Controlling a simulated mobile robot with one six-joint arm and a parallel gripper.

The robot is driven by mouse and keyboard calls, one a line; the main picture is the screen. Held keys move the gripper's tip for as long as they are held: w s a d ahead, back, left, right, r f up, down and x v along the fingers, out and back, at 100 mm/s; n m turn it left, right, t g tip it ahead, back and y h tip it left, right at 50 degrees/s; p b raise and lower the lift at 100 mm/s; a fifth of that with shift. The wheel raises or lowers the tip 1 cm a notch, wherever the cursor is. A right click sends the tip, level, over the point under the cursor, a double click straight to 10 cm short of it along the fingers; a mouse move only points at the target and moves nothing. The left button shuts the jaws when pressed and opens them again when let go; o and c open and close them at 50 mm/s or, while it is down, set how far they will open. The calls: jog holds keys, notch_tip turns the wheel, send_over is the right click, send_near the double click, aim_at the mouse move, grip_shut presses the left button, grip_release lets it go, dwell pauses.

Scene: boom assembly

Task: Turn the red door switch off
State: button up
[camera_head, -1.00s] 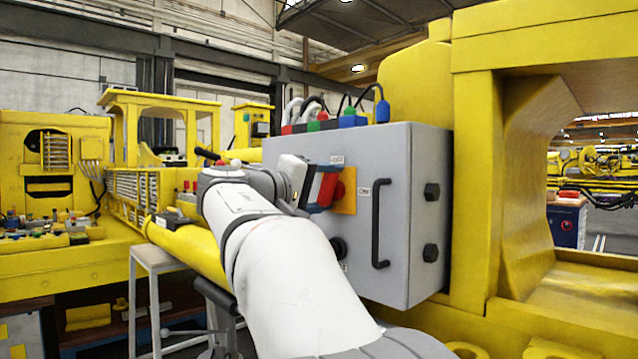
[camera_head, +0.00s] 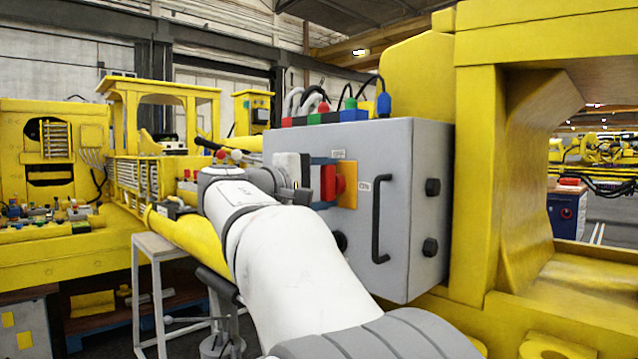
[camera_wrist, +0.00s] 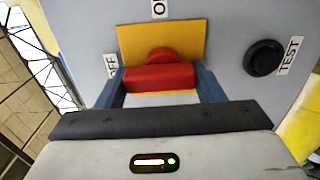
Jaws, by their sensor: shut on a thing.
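The red door switch (camera_head: 328,184) sits on a yellow-orange plate (camera_head: 348,193) on the front of the grey control box (camera_head: 410,240). My gripper (camera_head: 322,183) is at the switch, with one blue finger at each end of the red handle. In the wrist view, the red handle (camera_wrist: 160,77) lies level between the fingers of my gripper (camera_wrist: 160,85). Its left end points towards the OFF label (camera_wrist: 110,66). Another label (camera_wrist: 159,8), cut by the frame edge, is above the plate. My gripper is shut on the handle.
A black bar handle (camera_head: 379,220) stands out from the box right of the switch. A black round button (camera_wrist: 265,57) marked TEST is right of the plate in the wrist view. Coloured cable plugs (camera_head: 330,115) top the box. A yellow frame (camera_head: 475,190) stands at its right.

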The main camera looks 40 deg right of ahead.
jog(key=shift+r, duration=0.2)
jog(key=o, duration=1)
jog(key=shift+f, duration=0.15)
jog(key=shift+d, duration=0.1)
jog(key=a, duration=0.7)
jog(key=shift+s+a+b, duration=0.35)
jog(key=shift+a+b, duration=0.05)
